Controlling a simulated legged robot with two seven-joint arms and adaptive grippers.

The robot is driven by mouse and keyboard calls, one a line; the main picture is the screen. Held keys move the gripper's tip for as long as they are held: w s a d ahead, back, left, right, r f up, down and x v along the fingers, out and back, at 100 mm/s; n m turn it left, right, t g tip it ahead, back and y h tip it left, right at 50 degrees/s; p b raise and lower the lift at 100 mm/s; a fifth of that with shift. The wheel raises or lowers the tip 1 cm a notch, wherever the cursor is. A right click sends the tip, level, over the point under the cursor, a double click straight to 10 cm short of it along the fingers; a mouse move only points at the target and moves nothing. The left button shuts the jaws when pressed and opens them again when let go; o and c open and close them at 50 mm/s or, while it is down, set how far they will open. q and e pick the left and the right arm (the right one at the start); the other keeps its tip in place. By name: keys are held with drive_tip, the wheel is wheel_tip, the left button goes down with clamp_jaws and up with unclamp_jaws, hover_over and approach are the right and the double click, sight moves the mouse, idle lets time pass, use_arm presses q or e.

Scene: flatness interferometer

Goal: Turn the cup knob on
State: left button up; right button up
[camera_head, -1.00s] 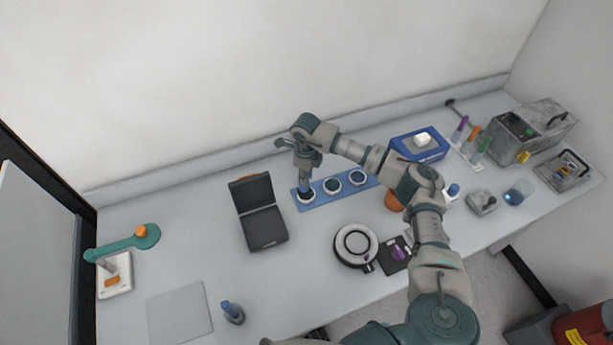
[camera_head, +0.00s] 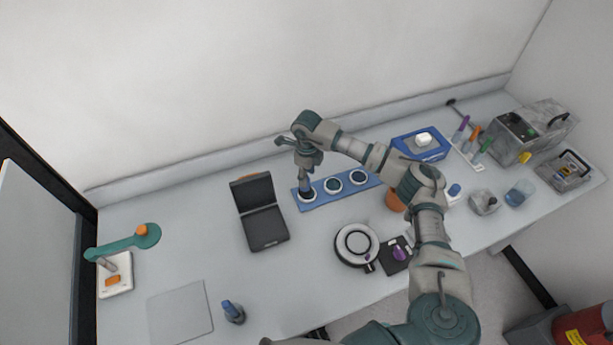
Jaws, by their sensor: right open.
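A blue strip (camera_head: 319,200) lies in the middle of the bench with three round white-rimmed dials in a row. I cannot tell which part is the cup knob. My right gripper (camera_head: 306,185) points down at the left dial (camera_head: 307,196), its tips at or just above it and covering much of it. It is open; whether it touches the dial I cannot tell. The middle dial (camera_head: 333,184) and the right dial (camera_head: 358,177) are uncovered. A clear bluish cup (camera_head: 520,193) stands at the bench's right. My left gripper is not in view.
A black open case (camera_head: 267,228) stands left of the strip. A round white-and-black device (camera_head: 356,244) and a dark pad (camera_head: 395,262) lie in front. A blue box (camera_head: 419,146) is behind my right arm. The back left of the bench is clear.

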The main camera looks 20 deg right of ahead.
wheel_tip(320, 180, up, 11)
drive_tip(key=shift+f, duration=0.15)
drive_tip(key=shift+w, duration=0.1)
idle(0.4)
